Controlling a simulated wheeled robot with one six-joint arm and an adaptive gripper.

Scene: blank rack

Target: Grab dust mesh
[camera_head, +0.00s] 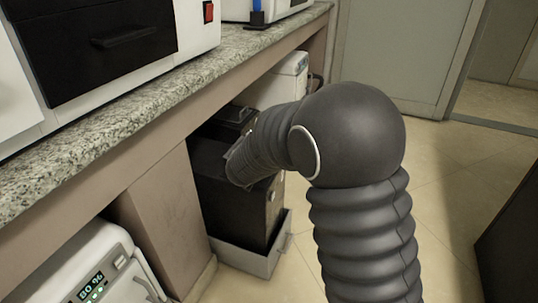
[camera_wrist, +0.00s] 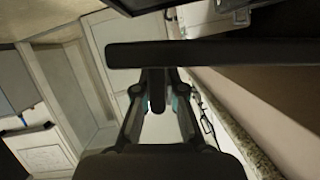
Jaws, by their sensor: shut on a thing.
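My gripper (camera_wrist: 158,88) shows in the wrist view with its fingers close together at the tips. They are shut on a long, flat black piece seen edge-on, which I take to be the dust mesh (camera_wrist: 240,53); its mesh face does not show. In the head view my arm reaches under the counter to a black box-shaped unit (camera_head: 237,218). The gripper and the held piece are mostly hidden there behind my arm, so I cannot tell whether the piece touches the unit.
The black unit stands in a low grey tray (camera_head: 267,262) on the tiled floor. A granite counter (camera_head: 190,92) runs above, with a support panel (camera_head: 160,210) to its left. A white device with a lit display (camera_head: 90,283) is at lower left.

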